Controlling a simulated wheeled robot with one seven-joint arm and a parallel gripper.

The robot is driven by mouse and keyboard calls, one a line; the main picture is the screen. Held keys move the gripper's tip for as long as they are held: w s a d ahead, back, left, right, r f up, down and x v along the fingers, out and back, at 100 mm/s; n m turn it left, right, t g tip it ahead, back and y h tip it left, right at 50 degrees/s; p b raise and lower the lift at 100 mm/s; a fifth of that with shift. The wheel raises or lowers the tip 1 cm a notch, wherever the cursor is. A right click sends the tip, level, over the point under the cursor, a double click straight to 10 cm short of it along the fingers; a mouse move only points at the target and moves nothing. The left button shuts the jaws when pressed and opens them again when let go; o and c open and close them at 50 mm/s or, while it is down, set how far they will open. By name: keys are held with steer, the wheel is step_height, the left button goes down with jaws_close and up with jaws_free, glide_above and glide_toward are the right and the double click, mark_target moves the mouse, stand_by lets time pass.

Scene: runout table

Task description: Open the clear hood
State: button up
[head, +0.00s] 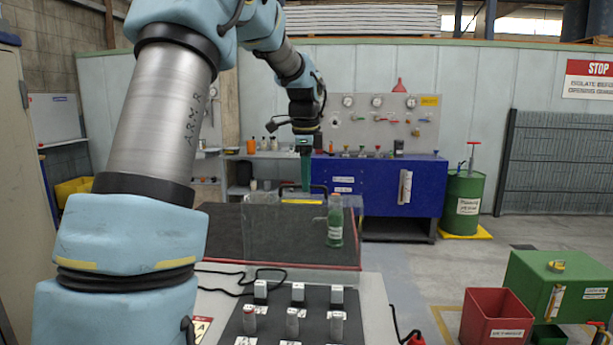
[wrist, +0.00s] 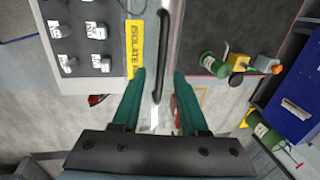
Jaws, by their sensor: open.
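The clear hood (head: 285,232) stands over the dark runout table, its front panel upright and see-through, so it looks shut. Its black bar handle (head: 318,187) is at the top edge, near a yellow label (head: 301,201). My gripper (head: 305,187) is at the handle, pointing down with green fingers. In the wrist view my gripper (wrist: 160,74) is open, one finger on each side of the handle (wrist: 161,55), which runs lengthwise between them. The fingers look apart from the bar. The yellow ISOLATE label (wrist: 135,48) is beside the left finger.
A green bottle (head: 335,222) stands at the hood's right side; I cannot tell if it is inside. A black panel with several grey knobs (head: 292,318) is in front. A blue cabinet (head: 390,188) stands behind right. A red bin (head: 497,318) is on the floor at right.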

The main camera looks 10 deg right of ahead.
jaws_close()
stand_by(0.3)
stand_by(1.2)
